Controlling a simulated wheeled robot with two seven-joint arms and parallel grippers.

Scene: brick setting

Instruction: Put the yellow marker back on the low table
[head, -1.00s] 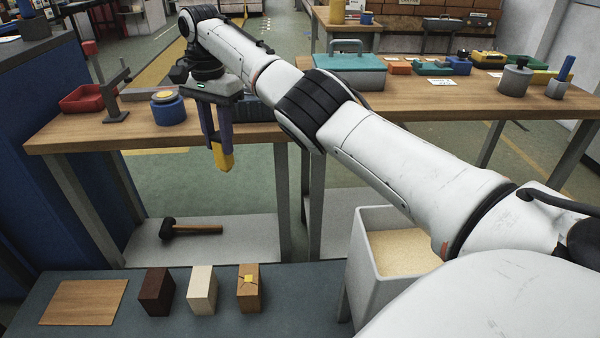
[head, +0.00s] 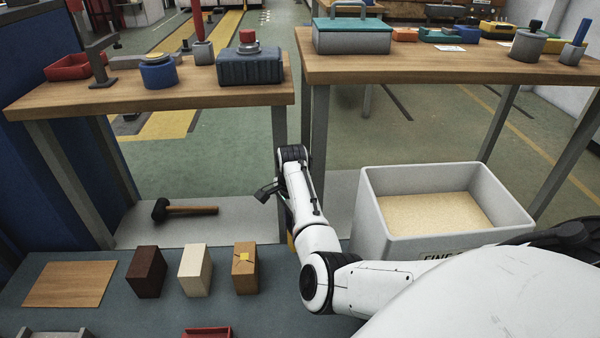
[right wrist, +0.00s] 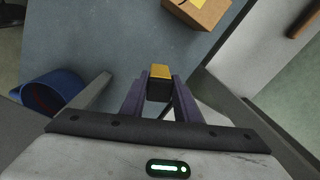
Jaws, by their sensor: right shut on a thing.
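The yellow marker (right wrist: 159,72) is held between the two purple-grey fingers of my right gripper (right wrist: 160,92) in the right wrist view. In the head view my right gripper (head: 287,212) is mostly hidden by my own arm, and only a sliver of the yellow marker (head: 291,240) shows. They are by the far edge of the low table (head: 150,315), right of the block with a yellow patch. The low table has a blue-grey top, also seen below the gripper in the right wrist view. I cannot tell whether the marker touches it. My left gripper is out of view.
A wooden board (head: 70,284), a dark brown block (head: 146,272), a cream block (head: 194,270) and a tan block (head: 244,268) stand on the low table. A grey sand bin (head: 375,235) is at right. A hammer (head: 185,209) lies on the shelf beyond. Bare tabletop lies in front of the blocks.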

